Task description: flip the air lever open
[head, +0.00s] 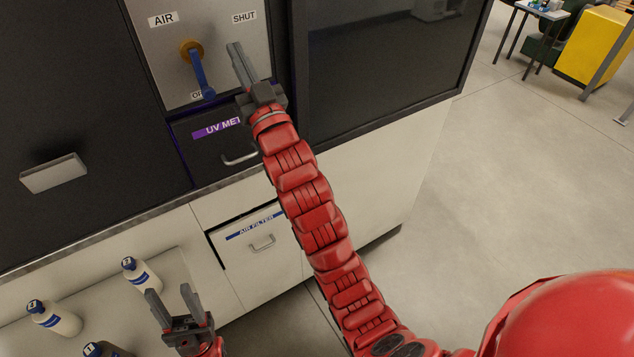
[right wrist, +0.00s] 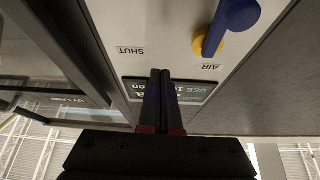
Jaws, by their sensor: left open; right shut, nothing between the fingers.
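The air lever (head: 200,75) is a blue handle on a yellow-orange hub (head: 191,50), on a grey panel marked AIR, SHUT and a partly hidden label at the bottom. The handle hangs down from the hub, tilted slightly right, toward the bottom label. My right gripper (head: 235,46) is shut and empty, just right of the lever, below the SHUT label and apart from the handle. In the right wrist view the lever (right wrist: 230,22) is at the upper right, beside the shut fingers (right wrist: 160,75). My left gripper (head: 170,293) is open and empty at the lower left.
Below the panel are a UV METER drawer with a handle (head: 240,158) and an AIR FILTER drawer (head: 250,236). Several bottles (head: 140,273) stand on a light surface at lower left, near my left gripper. A dark glossy panel (head: 385,60) is right of the lever panel.

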